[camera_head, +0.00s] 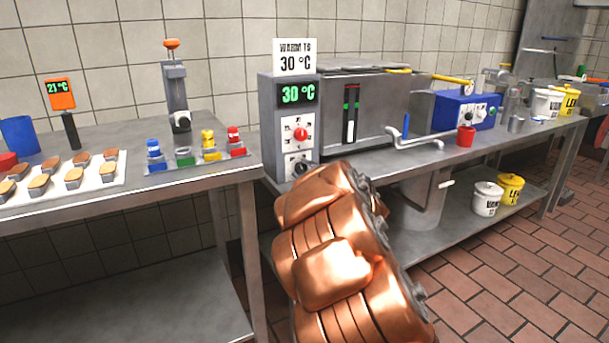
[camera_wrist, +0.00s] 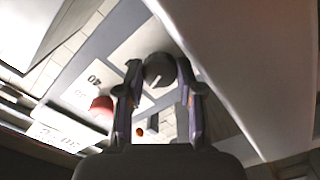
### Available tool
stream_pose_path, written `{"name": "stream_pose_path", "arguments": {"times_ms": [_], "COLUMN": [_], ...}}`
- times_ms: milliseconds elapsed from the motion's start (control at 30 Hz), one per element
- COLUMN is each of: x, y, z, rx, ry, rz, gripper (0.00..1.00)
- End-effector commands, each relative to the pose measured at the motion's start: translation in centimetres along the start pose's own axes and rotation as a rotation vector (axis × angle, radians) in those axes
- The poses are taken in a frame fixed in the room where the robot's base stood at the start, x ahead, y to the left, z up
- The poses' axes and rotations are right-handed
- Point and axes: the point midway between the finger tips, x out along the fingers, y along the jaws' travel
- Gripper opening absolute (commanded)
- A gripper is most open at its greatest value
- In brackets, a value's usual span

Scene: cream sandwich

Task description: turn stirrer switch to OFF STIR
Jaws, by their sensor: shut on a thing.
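The grey control box (camera_head: 268,115) stands at the left end of the steel machine, with a 30 °C display (camera_head: 298,94). Its white panel has a red knob (camera_head: 301,134) above a black stirrer switch (camera_head: 299,168). In the wrist view the stirrer switch (camera_wrist: 158,68) is a dark round knob with a white mark. My gripper (camera_wrist: 160,78) has one finger on each side of this knob and is shut on it. The red knob (camera_wrist: 101,104) is left of the fingers. In the head view my copper-coloured arm hides the gripper.
A white sign (camera_head: 295,57) reading "WARM TO 30 °C" stands on the box. A tap with a blue handle (camera_head: 406,126) and a red cup (camera_head: 466,136) are to the right. A side table (camera_head: 200,176) with coloured pots stands close on the left.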

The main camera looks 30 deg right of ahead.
Motion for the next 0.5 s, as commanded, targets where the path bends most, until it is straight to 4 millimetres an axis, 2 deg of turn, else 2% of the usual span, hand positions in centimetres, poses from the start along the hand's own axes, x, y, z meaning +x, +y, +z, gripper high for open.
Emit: {"name": "stream_pose_path", "arguments": {"times_ms": [200, 500], "x": [-0.05, -0.05], "y": [-0.23, -0.19], "z": [0.31, 0.30], "rx": [-0.153, -0.268], "ry": [-0.005, -0.005], "rz": [-0.003, -0.004], "gripper": [0.02, 0.02]}}
